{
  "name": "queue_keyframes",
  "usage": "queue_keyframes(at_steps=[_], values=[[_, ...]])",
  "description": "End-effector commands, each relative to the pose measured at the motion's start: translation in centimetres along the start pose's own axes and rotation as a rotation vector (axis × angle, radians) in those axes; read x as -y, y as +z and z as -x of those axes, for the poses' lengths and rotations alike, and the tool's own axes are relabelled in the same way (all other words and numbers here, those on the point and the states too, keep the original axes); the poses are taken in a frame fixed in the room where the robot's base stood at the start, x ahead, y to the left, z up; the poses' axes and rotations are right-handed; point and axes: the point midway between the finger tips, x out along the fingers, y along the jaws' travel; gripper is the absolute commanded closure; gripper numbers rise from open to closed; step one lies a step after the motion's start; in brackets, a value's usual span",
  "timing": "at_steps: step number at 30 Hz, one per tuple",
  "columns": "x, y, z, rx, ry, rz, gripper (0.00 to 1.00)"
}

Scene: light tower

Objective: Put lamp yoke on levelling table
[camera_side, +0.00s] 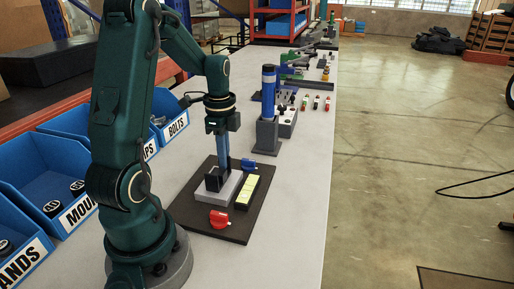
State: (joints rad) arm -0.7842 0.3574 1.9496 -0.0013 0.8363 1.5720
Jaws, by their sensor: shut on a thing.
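My gripper (222,165) points straight down over the dark board, its long blue-grey fingers together. It is shut on a small black piece (213,182), which I take to be the lamp yoke. The fingers hide part of this piece. The black piece is at the light grey block (222,198), which looks like the levelling table. Whether it rests on the block or hangs just above it, I cannot tell from this angle.
The dark board (245,226) also carries a red part (219,219), a blue part (249,163) and a yellow-green strip (247,189). A blue-and-grey post (268,110) stands behind. Labelled blue bins (60,165) line the left.

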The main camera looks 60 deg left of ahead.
Motion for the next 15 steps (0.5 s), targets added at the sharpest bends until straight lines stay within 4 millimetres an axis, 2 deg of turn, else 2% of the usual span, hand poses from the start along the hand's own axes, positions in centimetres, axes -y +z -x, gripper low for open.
queue_keyframes(at_steps=[1,2,3,11,15], values=[[-0.02,0.00,-0.05,0.000,0.001,0.000,0.81],[-0.02,0.00,-0.04,0.000,0.001,0.000,0.70],[-0.02,0.00,-0.04,0.000,0.001,0.000,0.63],[-0.02,0.00,-0.01,0.000,0.001,0.000,0.63],[0.02,0.00,0.65,0.000,-0.001,0.000,0.63]])
